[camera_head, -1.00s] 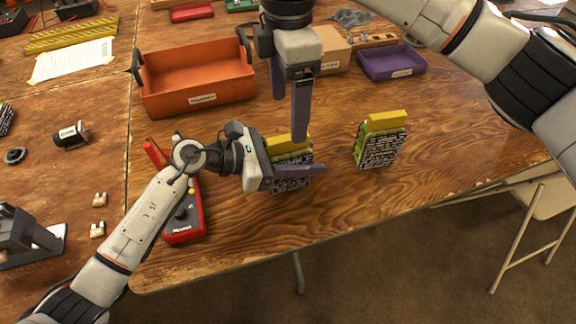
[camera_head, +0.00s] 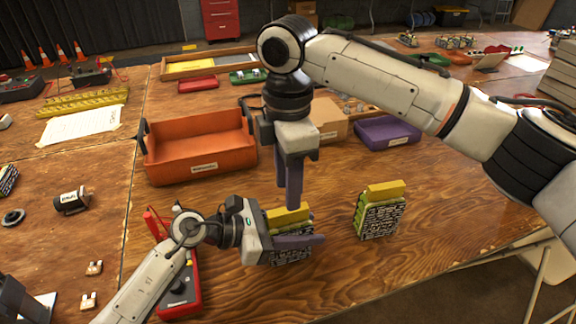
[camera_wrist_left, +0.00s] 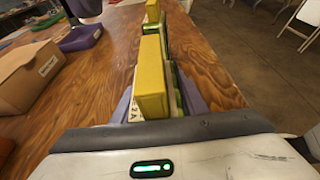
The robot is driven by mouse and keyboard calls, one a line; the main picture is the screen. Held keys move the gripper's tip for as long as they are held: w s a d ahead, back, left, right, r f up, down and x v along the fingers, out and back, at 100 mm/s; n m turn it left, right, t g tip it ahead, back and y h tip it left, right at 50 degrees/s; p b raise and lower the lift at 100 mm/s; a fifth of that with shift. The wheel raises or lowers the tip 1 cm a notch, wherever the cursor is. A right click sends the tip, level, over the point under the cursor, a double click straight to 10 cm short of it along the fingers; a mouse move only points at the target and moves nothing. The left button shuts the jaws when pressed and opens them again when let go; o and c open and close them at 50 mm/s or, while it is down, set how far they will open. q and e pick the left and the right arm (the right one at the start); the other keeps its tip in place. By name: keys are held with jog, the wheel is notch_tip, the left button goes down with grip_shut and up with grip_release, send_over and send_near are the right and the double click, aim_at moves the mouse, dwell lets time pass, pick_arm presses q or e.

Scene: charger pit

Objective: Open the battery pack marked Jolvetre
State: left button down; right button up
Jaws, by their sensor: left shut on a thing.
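Two battery packs with yellow tops, green edges and black-and-white printed fronts stand upright on the wooden table. The left pack (camera_head: 296,217) is between the fingers of my left gripper (camera_head: 298,247), which is shut on it. In the left wrist view its yellow top (camera_wrist_left: 151,80) rises between the fingers. My right gripper (camera_head: 287,196) points down above this pack, its purple fingers apart and seemingly empty; one fingertip overlaps the yellow top in the picture, and contact cannot be told. The right pack (camera_head: 381,216) stands free. I cannot read the name Jolvetre on either pack.
An orange tray (camera_head: 200,160), a cardboard box (camera_head: 329,113) and a purple tray (camera_head: 387,131) stand behind the packs. A red meter (camera_head: 180,294) lies under my left arm. A small motor (camera_head: 72,201) is at the left. The table right of the packs is clear.

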jog(key=shift+f, duration=3.1)
grip_shut()
jog(key=shift+r, duration=0.25)
jog(key=shift+r, duration=1)
jog(key=shift+r, duration=2)
pick_arm(q)
jog(key=c, duration=1)
grip_release()
